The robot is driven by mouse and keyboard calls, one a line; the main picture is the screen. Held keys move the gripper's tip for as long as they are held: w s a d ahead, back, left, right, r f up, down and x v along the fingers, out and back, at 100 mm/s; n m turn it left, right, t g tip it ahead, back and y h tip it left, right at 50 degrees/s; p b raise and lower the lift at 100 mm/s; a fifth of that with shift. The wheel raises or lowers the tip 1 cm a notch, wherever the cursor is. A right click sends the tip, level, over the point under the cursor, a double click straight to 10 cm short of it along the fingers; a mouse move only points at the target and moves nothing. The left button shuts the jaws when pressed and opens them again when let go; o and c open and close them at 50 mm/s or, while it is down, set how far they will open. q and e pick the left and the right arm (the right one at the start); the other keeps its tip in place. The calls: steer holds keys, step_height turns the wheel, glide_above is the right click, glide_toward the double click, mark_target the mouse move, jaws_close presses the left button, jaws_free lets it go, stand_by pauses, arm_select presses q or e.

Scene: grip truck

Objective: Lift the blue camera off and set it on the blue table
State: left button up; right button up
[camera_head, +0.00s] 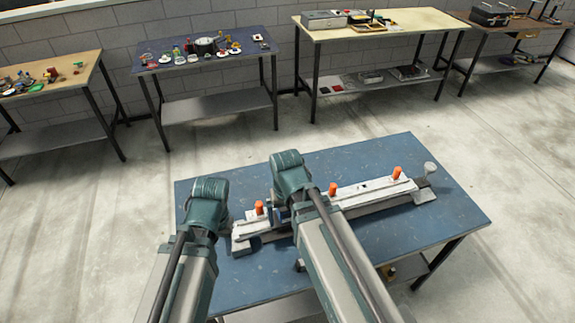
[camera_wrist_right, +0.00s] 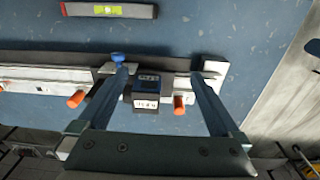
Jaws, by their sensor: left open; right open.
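The dark blue-grey camera (camera_wrist_right: 146,90), with a small label and screen, sits on the pale rail (camera_wrist_right: 170,80) in the right wrist view. A blue knob (camera_wrist_right: 118,58) is beside it. My right gripper (camera_wrist_right: 160,78) is open, with one finger on either side of the camera; I cannot tell whether they touch it. In the head view, my right gripper (camera_head: 290,175) is over the rail and my arm largely hides the camera. My left gripper (camera_head: 208,200) is over the left part of the blue table (camera_head: 420,235), its fingers hidden by its wrist.
Orange knobs (camera_head: 397,172) stand along the rail. A spirit level (camera_wrist_right: 108,11) lies on the table beside the rail. The table's far strip and right corner are clear. Other worktables with objects, including a dark-blue-topped one (camera_head: 190,75), stand along the back wall.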

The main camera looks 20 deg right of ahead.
step_height(320, 180, up, 4)
steer(key=w+d+m+p, duration=0.2)
steer(key=w+d+m, duration=0.1)
steer(key=m, duration=1.5)
glide_toward(287, 209)
steer(key=w, duration=0.2)
arm_select(q)
step_height(287, 209, up, 4)
steer(key=shift+f, duration=0.15)
arm_select(e)
steer(key=shift+w+d+r, duration=0.2)
steer(key=shift+d+r, duration=0.05)
steer(key=shift+d, duration=0.2)
arm_select(q)
steer(key=shift+f, duration=0.1)
arm_select(e)
step_height(287, 209, down, 14)
steer(key=b, duration=1.3)
steer(key=shift+b, duration=0.4)
arm_select(q)
step_height(287, 209, down, 14)
arm_select(e)
steer(key=shift+r, duration=0.1)
arm_select(q)
steer(key=shift+r, duration=0.2)
arm_select(e)
steer(key=shift+c, duration=0.2)
